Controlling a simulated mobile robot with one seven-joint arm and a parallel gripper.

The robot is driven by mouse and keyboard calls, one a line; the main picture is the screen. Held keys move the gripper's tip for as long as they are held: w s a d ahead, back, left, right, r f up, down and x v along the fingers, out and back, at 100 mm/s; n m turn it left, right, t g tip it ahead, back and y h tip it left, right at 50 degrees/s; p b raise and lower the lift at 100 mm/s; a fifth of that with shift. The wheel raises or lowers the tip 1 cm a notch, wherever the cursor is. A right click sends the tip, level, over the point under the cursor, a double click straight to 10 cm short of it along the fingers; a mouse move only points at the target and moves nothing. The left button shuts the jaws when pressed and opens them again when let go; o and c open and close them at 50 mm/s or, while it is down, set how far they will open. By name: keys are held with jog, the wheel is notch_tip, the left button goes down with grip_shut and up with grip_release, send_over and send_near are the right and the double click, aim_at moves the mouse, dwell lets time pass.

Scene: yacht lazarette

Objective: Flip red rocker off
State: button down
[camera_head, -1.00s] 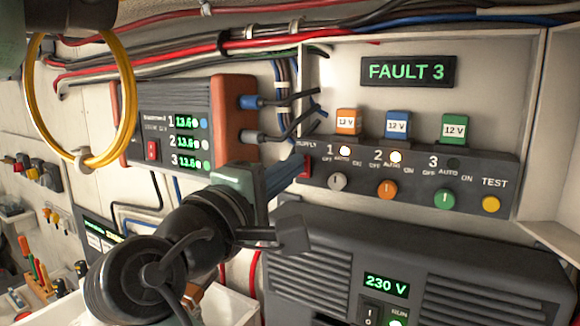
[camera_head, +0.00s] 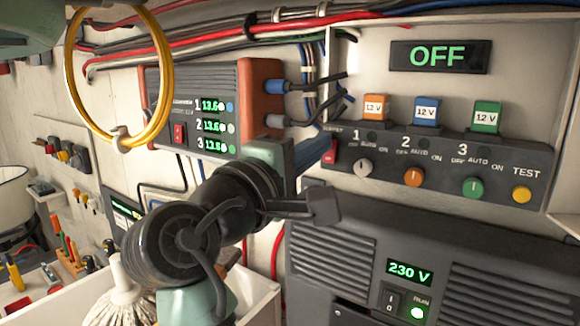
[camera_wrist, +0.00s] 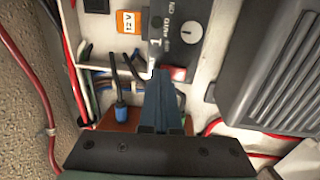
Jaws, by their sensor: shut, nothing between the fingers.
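The red rocker (camera_head: 329,146) sits at the left end of the dark switch panel (camera_head: 440,170), under the supply label. The display (camera_head: 440,57) above reads OFF, and the lamps over positions 1, 2 and 3 are dark. My gripper (camera_head: 328,150) is shut and empty, its blue-grey fingertips at the rocker and partly covering it. In the wrist view the closed fingers (camera_wrist: 162,76) point at the panel's end, with the red rocker (camera_wrist: 179,73) just beside their tips. Whether they touch it I cannot tell.
A charger with orange ends (camera_head: 205,110) and its own red switch (camera_head: 179,133) is left of my gripper. Cables run close by. A grey 230 V unit (camera_head: 430,270) is below. A yellow cable loop (camera_head: 160,110) hangs at left.

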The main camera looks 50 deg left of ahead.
jog(key=b+v, duration=0.4)
jog(key=v, duration=0.9)
jog(key=shift+r, duration=0.25)
jog(key=shift+d, duration=0.1)
